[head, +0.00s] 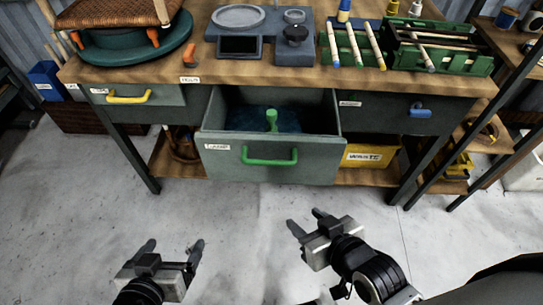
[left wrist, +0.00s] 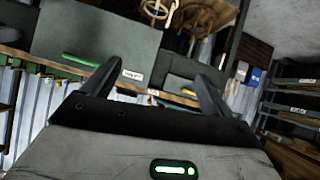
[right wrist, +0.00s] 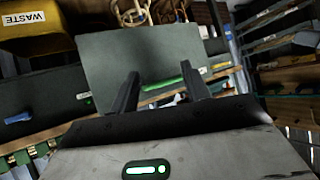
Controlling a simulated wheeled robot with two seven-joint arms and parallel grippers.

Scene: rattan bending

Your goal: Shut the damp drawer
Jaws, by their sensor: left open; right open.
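The middle drawer (head: 230,165) of the workbench stands pulled out, with a green handle (head: 270,161) on its grey-green front and a small label that is hard to read. Inside are something dark blue and a green knobbed piece (head: 271,120). The drawer front also shows in the left wrist view (left wrist: 95,35) and right wrist view (right wrist: 140,60). My left gripper (head: 172,248) is open and empty, in front of and left of the drawer. My right gripper (head: 306,220) is open and empty, nearer the drawer, in front of its right side. Neither touches it.
A shut drawer with a yellow handle (head: 129,98) is left; one with a blue handle (head: 420,111) is right. A yellow waste bin (head: 369,156) sits on the lower shelf. The benchtop holds a scale (head: 239,40) and green racks (head: 440,52). The floor in front is clear.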

